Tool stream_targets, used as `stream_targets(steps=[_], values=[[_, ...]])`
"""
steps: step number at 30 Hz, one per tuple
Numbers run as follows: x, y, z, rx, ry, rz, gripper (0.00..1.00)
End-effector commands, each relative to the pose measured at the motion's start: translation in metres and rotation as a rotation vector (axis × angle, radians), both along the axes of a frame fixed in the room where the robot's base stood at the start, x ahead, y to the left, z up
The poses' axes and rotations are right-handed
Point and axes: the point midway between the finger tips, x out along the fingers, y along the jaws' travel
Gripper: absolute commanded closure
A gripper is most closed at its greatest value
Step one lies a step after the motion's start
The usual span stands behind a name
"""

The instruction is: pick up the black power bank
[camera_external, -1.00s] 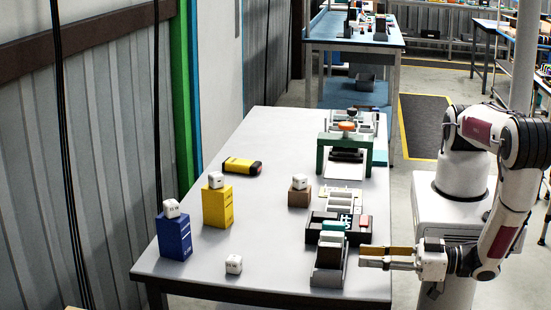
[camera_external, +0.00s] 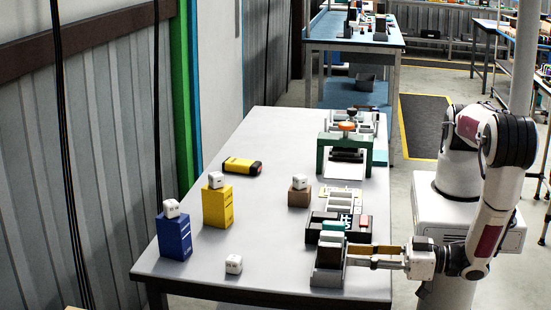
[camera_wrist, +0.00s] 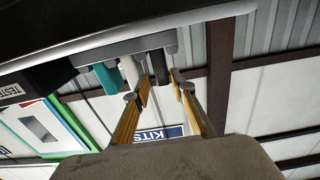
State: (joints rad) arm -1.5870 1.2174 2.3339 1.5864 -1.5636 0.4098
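A black block that looks like the power bank stands in a grey holder (camera_external: 330,277) at the near right edge of the table. In the wrist view this black block (camera_wrist: 161,66) is beside a white item (camera_wrist: 131,71) and a teal item (camera_wrist: 106,76), all in a row. My gripper (camera_external: 350,255) reaches in from the right, level with the holder's top. In the wrist view my gripper (camera_wrist: 158,82) is open, its two yellow-brown fingers apart, with the black block in line with the gap. I cannot tell whether the fingertips touch it.
A black kit tray (camera_external: 315,232) lies just behind the holder, with a green frame (camera_external: 322,153) farther back. White cubes stand on blue (camera_external: 175,240), yellow (camera_external: 217,207) and brown (camera_external: 299,198) boxes. Another cube (camera_external: 234,264) lies on the table. The table's middle is clear.

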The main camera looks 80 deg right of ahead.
Motion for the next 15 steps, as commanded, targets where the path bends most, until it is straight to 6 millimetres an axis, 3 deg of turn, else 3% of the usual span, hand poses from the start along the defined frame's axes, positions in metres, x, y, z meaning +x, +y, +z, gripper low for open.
stream_targets(steps=[15], values=[[0.035, 0.002, 0.002, 0.000, -0.001, 0.000, 0.75]])
